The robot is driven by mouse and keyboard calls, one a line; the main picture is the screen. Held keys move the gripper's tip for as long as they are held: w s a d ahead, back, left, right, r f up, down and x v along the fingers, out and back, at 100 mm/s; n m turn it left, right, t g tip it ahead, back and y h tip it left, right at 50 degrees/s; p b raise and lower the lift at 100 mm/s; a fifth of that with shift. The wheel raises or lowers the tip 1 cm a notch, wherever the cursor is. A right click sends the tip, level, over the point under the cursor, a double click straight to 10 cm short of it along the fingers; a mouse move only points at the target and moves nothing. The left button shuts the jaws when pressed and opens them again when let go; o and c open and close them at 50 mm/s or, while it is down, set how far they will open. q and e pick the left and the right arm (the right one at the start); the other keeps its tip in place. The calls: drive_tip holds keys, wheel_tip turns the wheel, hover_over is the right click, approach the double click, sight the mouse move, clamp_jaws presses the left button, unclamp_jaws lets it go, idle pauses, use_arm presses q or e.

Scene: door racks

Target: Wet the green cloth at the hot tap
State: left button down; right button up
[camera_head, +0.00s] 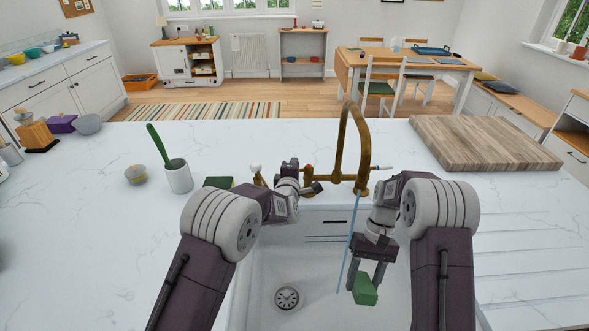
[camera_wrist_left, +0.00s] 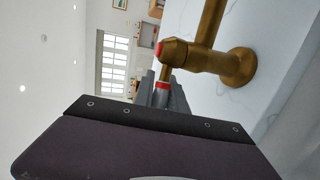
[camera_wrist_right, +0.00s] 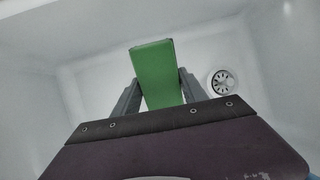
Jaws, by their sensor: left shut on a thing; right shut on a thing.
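The green cloth (camera_head: 364,290) is a folded green block hanging low over the white sink (camera_head: 262,262). My right gripper (camera_head: 366,276) is shut on it, and the right wrist view shows the cloth (camera_wrist_right: 157,75) between both fingers. My left gripper (camera_head: 312,186) is at the hot tap, left of the brass spout (camera_head: 342,140). In the left wrist view its fingers are shut on the hot tap's red-marked handle (camera_wrist_left: 162,87). A thin blue water stream (camera_head: 348,245) falls from the spout. In the head view it passes just left of the cloth, apart from it.
The sink drain (camera_head: 288,298) lies left of the cloth. A blue-marked cold tap handle (camera_head: 380,168) is right of the spout. A green sponge (camera_head: 218,182), a cup (camera_head: 178,176) with a green-handled brush and a wooden board (camera_head: 484,143) are on the counter.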

use_arm(q)
drive_tip(key=c, duration=1.3)
unclamp_jaws()
drive_tip(key=shift+c, duration=0.2)
